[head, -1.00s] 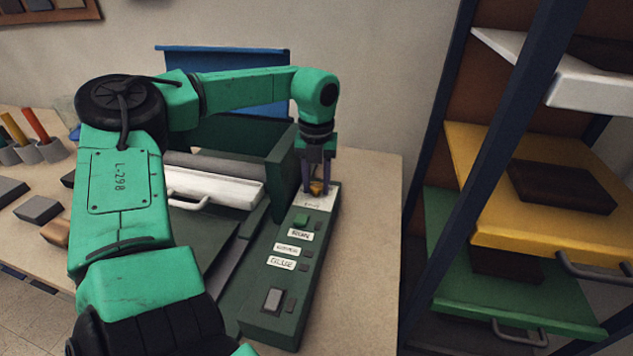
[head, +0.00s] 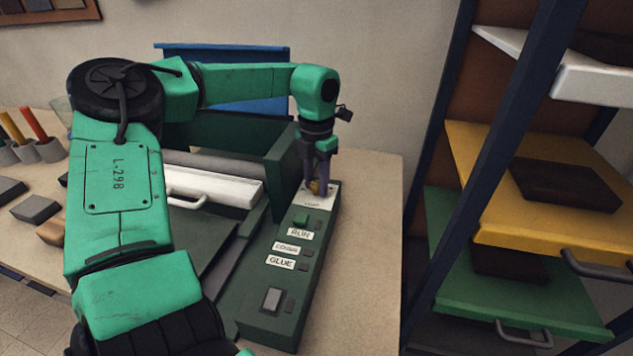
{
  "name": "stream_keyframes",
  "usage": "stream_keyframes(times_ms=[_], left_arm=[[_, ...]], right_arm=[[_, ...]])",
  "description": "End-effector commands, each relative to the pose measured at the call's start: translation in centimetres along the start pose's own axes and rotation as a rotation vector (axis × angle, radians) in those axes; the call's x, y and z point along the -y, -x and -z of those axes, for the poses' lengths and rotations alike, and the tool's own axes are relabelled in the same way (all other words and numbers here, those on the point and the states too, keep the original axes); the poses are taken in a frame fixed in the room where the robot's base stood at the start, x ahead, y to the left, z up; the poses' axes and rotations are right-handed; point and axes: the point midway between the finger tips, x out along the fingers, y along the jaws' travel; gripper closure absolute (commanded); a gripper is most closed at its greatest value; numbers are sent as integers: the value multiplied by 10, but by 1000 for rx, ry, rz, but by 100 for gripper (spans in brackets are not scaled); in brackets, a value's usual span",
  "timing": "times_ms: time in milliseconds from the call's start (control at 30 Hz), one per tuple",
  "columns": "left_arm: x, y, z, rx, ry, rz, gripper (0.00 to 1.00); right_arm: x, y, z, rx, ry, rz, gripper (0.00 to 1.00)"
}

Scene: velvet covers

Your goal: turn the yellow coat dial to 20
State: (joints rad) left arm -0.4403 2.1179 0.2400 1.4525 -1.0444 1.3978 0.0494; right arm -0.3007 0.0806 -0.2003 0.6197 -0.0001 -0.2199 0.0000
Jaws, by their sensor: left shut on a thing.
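The yellow coat dial (head: 314,187) sits on a white plate (head: 316,201) at the far end of the green control panel (head: 272,278). My left gripper (head: 316,188) points down from above and is shut on the dial, with a finger on each side. The fingers hide much of the dial, and the setting it points to cannot be read. My right gripper is out of view.
On the panel are a green button (head: 301,220), several white labels and a grey switch (head: 271,300). A white handled bar (head: 215,185) lies left of it. A rack with yellow (head: 490,238) and green shelves stands at right. The tabletop right of the panel is clear.

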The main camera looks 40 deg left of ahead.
Motion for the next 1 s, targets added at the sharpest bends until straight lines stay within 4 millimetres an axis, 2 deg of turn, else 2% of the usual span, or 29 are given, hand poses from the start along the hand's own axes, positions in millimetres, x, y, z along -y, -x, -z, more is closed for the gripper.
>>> stream_keyframes(times_ms=[500,533,600,900,1000], left_arm=[[0,2,-1,5,-25,-1,100],[0,2,-1,5,-25,-1,53],[0,2,-1,5,-25,-1,31],[0,1,-1,2,-25,-1,31],[0,9,-1,5,-25,-2,31]], right_arm=[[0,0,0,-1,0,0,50],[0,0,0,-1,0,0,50],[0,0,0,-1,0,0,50],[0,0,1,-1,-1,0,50],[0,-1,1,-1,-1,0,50]])
